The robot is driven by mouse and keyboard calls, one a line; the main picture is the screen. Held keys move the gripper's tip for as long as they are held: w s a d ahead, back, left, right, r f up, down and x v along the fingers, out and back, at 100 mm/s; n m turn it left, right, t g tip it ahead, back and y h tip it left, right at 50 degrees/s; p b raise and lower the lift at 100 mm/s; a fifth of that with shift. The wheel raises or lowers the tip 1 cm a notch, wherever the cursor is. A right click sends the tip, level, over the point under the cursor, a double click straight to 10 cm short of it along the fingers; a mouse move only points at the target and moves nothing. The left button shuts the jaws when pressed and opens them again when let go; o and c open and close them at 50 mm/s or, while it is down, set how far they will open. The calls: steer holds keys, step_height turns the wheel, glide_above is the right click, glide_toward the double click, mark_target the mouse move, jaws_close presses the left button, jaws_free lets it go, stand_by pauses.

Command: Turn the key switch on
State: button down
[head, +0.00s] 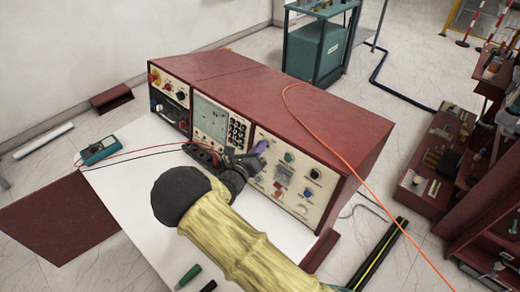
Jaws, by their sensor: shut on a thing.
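The red test cabinet (330,125) stands on the white tabletop (140,185) with its cream front panels facing me. Its right-hand panel (295,183) carries several knobs and buttons and a small grey unit in the middle. My gripper (259,155) reaches over the table to the upper left part of this panel. Its dark fingers, with a purple part at the tip, are closed at the panel face. The key switch cannot be made out; the fingers cover the spot they hold.
A teal multimeter (100,149) with red and black leads lies at the table's left. Green and black probes (188,277) lie near the front edge. An orange cable (345,162) crosses the cabinet top. A green transformer (318,48) stands behind; red shelving (475,165) is at right.

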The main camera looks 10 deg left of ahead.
steer(key=m+h+b, duration=0.2)
steer(key=m, duration=0.3)
steer(key=shift+f, duration=0.15)
steer(key=m+h+b, duration=0.1)
steer(key=m, duration=0.1)
steer(key=m+g+b, duration=0.1)
steer(key=m, duration=0.2)
steer(key=shift+h+b, duration=0.3)
steer(key=shift+h, duration=0.1)
steer(key=m+g+h+b, duration=0.1)
steer(key=m, duration=0.2)
steer(key=m+b, duration=0.1)
steer(key=m, duration=0.1)
steer(key=shift+m+g+h, duration=0.4)
steer(key=shift+d+m+g+h+b, duration=0.15)
steer(key=shift+m+g+b, duration=0.3)
steer(key=shift+m, duration=0.7)
steer(key=shift+a+m+g+h+b, duration=0.1)
steer(key=shift+m+g+h+b, duration=0.15)
steer(key=shift+m+b, duration=0.65)
steer(key=shift+s+m+p, duration=0.1)
steer(key=shift+m+p, duration=0.2)
steer(key=shift+m, duration=0.05)
steer(key=c, duration=1.6)
jaws_free()
steer(key=b+v, duration=0.1)
steer(key=v, duration=1.6)
steer(key=shift+s+r, duration=0.2)
steer(key=shift+r, duration=0.05)
